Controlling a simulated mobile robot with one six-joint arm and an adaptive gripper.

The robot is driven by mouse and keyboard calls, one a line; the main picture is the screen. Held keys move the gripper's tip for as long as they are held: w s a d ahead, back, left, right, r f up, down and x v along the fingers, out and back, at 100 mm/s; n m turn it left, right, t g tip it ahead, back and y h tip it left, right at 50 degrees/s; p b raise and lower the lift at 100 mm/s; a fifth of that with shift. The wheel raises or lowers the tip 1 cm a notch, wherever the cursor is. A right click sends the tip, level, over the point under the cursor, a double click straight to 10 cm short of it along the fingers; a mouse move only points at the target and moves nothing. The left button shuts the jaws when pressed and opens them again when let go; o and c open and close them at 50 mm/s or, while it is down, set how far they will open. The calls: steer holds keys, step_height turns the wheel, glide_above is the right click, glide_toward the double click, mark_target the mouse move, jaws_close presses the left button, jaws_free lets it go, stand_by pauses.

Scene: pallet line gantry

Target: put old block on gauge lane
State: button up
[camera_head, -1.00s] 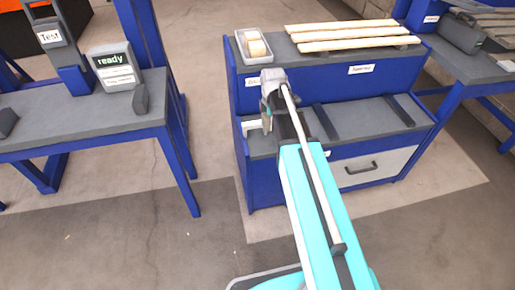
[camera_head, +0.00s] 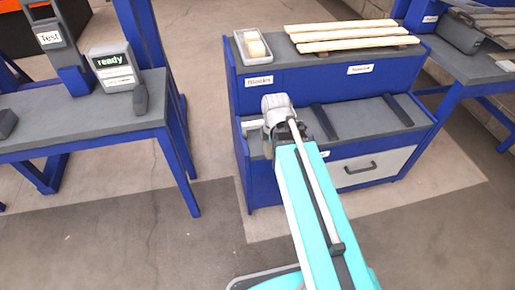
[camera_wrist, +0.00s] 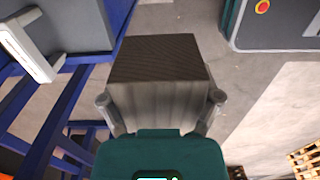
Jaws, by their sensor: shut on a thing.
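A weathered grey-brown wooden block (camera_wrist: 158,58) fills the middle of the wrist view. My gripper (camera_wrist: 160,99) has one finger against each side of it and is shut on it. The block hangs clear of any surface, with floor seen beyond it. In the head view my arm's end is in front of the blue cabinet's left side; the wrist hides the fingers and the block there. I cannot tell which surface is the gauge lane.
A tray (camera_head: 242,49) of pale blocks and several pale boards (camera_head: 345,27) lie on the blue cabinet (camera_head: 292,85). Dark strips (camera_head: 325,122) cross its lower shelf. At left, a bench (camera_head: 60,113) carries a display (camera_head: 113,67) reading "ready". Floor between them is clear.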

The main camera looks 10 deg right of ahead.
steer(key=w+a+f+b, duration=0.1)
steer(key=w+f+b, duration=0.3)
steer(key=w, duration=0.5)
steer(key=b, duration=0.5)
glide_above(258, 148)
steer(key=f, duration=0.5)
steer(key=shift+s+d, duration=0.15)
steer(key=shift+s, duration=0.25)
steer(key=shift+w+f+b, duration=0.5)
steer(key=shift+f+b, duration=0.3)
steer(key=shift+s+f+b, duration=0.1)
steer(key=shift+f+b, duration=1.1)
steer(key=shift+f, duration=0.1)
steer(key=o, duration=1)
steer(key=shift+c, duration=0.2)
